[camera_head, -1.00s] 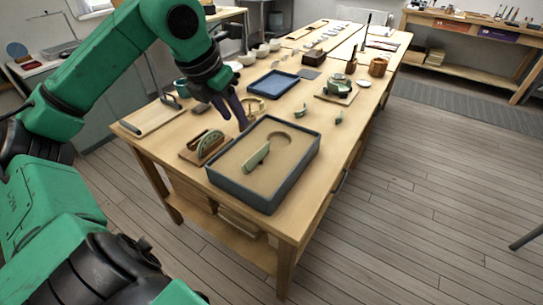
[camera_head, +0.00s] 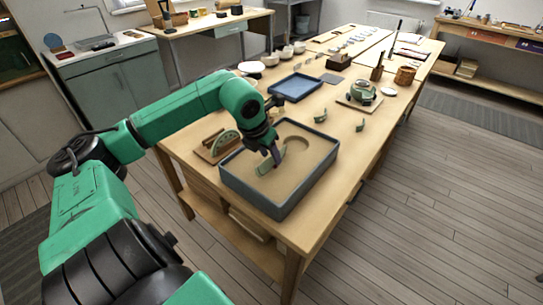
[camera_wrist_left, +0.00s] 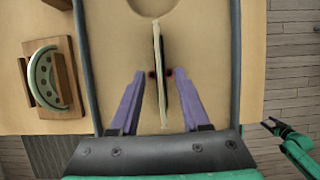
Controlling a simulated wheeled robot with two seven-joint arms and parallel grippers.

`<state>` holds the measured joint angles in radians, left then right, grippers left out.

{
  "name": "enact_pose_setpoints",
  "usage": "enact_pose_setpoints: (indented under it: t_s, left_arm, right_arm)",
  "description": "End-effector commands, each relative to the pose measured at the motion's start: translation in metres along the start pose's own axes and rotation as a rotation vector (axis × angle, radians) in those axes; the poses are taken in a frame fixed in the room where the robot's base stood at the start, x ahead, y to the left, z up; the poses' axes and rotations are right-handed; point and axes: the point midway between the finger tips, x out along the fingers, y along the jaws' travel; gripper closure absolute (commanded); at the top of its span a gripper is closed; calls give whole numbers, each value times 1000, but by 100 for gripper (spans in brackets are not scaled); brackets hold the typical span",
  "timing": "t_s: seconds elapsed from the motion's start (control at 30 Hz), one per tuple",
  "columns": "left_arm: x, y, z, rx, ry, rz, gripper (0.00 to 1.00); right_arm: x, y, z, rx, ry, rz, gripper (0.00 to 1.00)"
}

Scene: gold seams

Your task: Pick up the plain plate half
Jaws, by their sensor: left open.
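A pale green plate half (camera_head: 264,167) stands on edge in the sand of a dark grey tray (camera_head: 277,209). The left wrist view shows this plate half (camera_wrist_left: 159,50) edge-on. My left gripper (camera_wrist_left: 160,74) is open, with one purple finger on each side of the plate half and a gap on both sides. In the head view my left gripper (camera_head: 276,158) is low over the tray and hides part of the plate half.
The tray walls rise around the gripper; a round hollow (camera_head: 296,143) lies in the sand beyond. A blue tray (camera_head: 296,87), small green shards (camera_head: 320,116) and a green pot (camera_head: 362,92) stand farther back. A green and black arm part (camera_wrist_left: 285,137), apparently mine, shows at lower right.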

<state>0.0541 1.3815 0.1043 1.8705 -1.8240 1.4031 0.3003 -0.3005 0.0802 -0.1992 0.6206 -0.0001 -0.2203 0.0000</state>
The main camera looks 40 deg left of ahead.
Motion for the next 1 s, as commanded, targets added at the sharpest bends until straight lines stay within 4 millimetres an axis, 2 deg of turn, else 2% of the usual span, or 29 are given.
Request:
enact_pose_setpoints:
  t_s: [0.03, 0.17, 0.8, 0.83, 0.93, 0.97, 1.0]
  left_arm:
    - [4, -1, 2, -5, -2, -5, 54]
    - [16, -1, 1, 0, -4, -1, 54]
    - [20, -1, -1, 0, -1, -1, 54]
    - [20, -1, -1, 0, -1, -1, 58]
    - [19, -1, -1, 0, -1, -1, 96]
    - [19, -1, -1, 0, -1, -1, 100]
    - [19, -1, -1, 0, -1, -1, 100]
  right_arm:
    - [-7, 0, -1, 0, 1, 0, 24]
    - [-7, 0, -1, 0, 1, 0, 24]
    - [1, 0, -1, 0, 1, -1, 24]
    - [1, 0, -1, 0, 1, -1, 24]
    - [0, -1, -1, 0, 1, -1, 24]
    - [0, -1, -1, -1, 1, -1, 24]
    - [0, -1, -1, -1, 1, -1, 24]
